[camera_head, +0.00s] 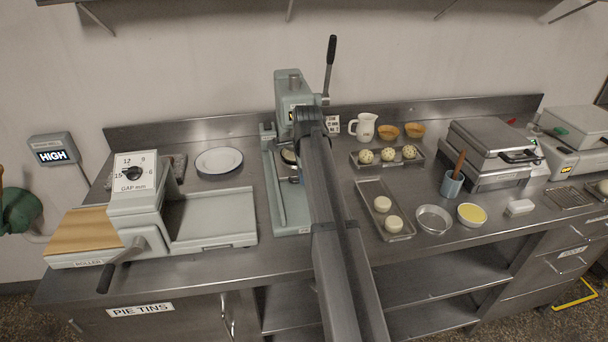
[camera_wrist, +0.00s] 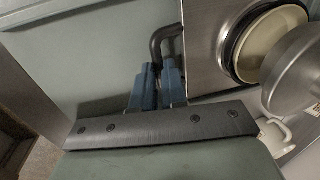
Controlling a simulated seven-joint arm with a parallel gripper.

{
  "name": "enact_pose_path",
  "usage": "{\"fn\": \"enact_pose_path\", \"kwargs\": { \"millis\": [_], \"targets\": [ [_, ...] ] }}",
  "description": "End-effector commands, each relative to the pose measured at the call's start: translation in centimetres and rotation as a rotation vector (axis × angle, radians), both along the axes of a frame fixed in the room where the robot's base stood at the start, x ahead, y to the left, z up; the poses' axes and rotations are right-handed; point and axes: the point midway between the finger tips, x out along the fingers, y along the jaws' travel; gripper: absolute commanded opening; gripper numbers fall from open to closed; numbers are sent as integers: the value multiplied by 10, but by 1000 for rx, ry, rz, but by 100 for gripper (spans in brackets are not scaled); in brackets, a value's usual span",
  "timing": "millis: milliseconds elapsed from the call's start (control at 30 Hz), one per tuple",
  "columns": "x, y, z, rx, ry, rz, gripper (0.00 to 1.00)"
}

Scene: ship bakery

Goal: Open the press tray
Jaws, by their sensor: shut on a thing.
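The press (camera_head: 293,98) is a grey-green machine with an upright black-gripped lever, standing on the counter behind my arm. Its pale green base (camera_head: 277,192) runs toward the front edge. The press tray is a steel plate (camera_wrist: 209,50) with a round well holding a cream-coloured tin (camera_wrist: 268,48), in the wrist view. A round metal press head (camera_wrist: 300,72) partly overlaps the tin at the right. A dark bent handle (camera_wrist: 166,34) sits at the tray's edge. My gripper (camera_wrist: 160,70) has its blue fingers closed on this handle. In the head view my arm hides the fingers and most of the tray.
The roller machine (camera_head: 135,200) and a white plate (camera_head: 219,161) are left of the press. A white jug (camera_head: 363,127), a tray of dough balls (camera_head: 368,192), a round tin (camera_head: 433,219) and a hinged steel appliance (camera_head: 490,150) are to the right. The press base's front is bare.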

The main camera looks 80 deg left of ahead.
Motion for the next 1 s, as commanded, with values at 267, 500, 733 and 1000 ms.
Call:
{"fn": "enact_pose_path", "kwargs": {
  "millis": [267,500,733,1000],
  "targets": [
    [0,-45,-1,-1,0,0,0],
    [0,-114,0,0,0,-1,0],
    [0,-150,0,0,0,0,0],
    [0,-148,0,0,0,0,0]
  ]
}}
